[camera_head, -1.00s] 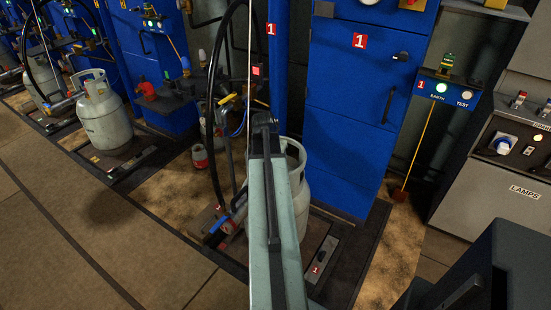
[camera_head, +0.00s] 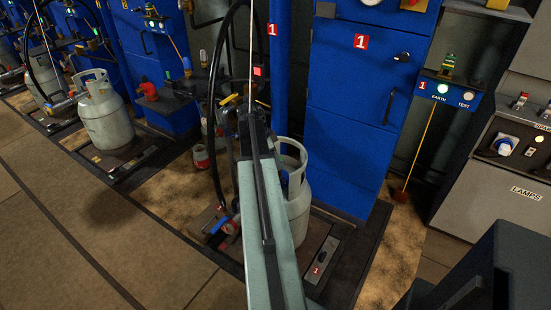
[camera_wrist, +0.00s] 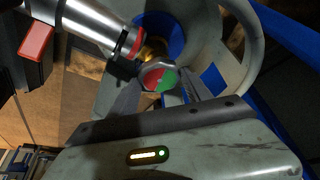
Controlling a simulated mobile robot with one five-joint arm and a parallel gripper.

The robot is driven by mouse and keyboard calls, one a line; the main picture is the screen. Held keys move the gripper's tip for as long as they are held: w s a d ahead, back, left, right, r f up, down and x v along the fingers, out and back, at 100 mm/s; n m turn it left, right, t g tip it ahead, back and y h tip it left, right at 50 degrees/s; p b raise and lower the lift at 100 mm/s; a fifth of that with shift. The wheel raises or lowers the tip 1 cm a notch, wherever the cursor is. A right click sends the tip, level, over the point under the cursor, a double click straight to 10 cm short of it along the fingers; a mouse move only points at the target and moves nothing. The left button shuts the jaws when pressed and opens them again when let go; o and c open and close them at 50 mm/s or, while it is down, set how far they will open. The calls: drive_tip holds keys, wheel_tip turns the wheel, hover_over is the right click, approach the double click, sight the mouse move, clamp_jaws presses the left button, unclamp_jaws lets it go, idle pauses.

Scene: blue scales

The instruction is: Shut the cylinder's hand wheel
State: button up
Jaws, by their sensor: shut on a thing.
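The grey gas cylinder (camera_head: 299,212) stands upright on a scale, partly hidden behind my arm in the head view. In the wrist view its hand wheel (camera_wrist: 158,78) is a small disc with a red, green and white face, above a brass valve (camera_wrist: 153,50) inside the pale collar (camera_wrist: 232,80). My gripper (camera_wrist: 160,90) is shut on the hand wheel, with one finger on each side of it. In the head view the gripper and hand wheel are hidden behind my arm.
A silver coupling (camera_wrist: 92,22) with a red band sits close by the hand wheel. A black hose (camera_head: 212,120) hangs left of the cylinder. A blue cabinet (camera_head: 350,140) stands behind it. Another cylinder (camera_head: 104,118) stands at the left. Open floor (camera_head: 60,220) lies front left.

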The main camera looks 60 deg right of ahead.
drive_tip(key=shift+w+m+y, duration=0.1)
drive_tip(key=shift+m+y, duration=0.3)
drive_tip(key=shift+m, duration=0.6)
drive_tip(key=o, duration=1.4)
drive_tip(key=shift+c, duration=0.2)
drive_tip(key=shift+g, duration=0.3)
drive_tip(key=p+v, duration=0.6)
drive_tip(key=v, duration=0.1)
drive_tip(key=shift+r+p, duration=0.2)
drive_tip(key=shift+p, duration=0.2)
drive_tip(key=shift+a+r, duration=0.1)
drive_tip(key=shift+r, duration=0.1)
